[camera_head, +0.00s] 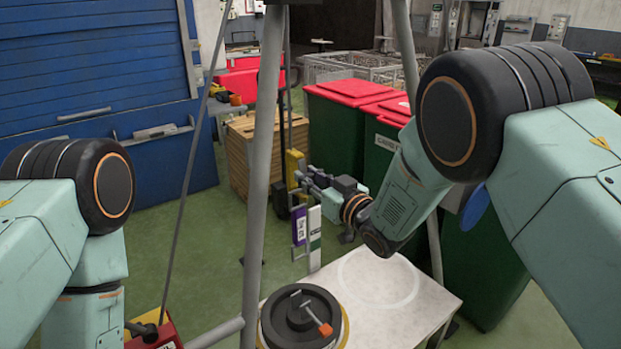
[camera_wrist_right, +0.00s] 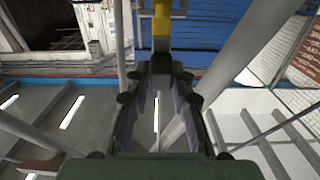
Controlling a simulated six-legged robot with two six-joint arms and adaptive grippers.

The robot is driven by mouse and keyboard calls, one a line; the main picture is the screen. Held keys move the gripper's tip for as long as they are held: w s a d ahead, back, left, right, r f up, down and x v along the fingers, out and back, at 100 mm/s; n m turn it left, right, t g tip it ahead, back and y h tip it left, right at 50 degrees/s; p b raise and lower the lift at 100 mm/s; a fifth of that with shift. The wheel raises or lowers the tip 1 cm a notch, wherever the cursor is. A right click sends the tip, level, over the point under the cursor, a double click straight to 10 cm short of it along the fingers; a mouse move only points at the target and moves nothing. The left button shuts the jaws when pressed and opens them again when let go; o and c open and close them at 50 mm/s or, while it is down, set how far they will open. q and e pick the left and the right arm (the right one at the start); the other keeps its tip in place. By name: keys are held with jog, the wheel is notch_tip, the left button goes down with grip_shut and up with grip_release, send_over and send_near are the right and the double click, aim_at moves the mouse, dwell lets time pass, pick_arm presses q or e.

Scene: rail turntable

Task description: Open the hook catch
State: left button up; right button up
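A yellow piece (camera_wrist_right: 161,22) shows just beyond the fingertips there. A black round unit (camera_head: 298,322) on the table carries a small lever with an orange end (camera_head: 325,329). I cannot tell for certain which part is the hook catch.
Grey tripod legs (camera_head: 262,170) rise close to the right gripper. The white table (camera_head: 420,300) has a bare area marked with a pale ring. Green bins with red lids (camera_head: 350,90) stand behind. A red box (camera_head: 160,335) is at lower left.

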jog(key=shift+s+r, duration=0.1)
jog(key=shift+c, duration=0.7)
jog(key=shift+a, duration=0.1)
grip_shut()
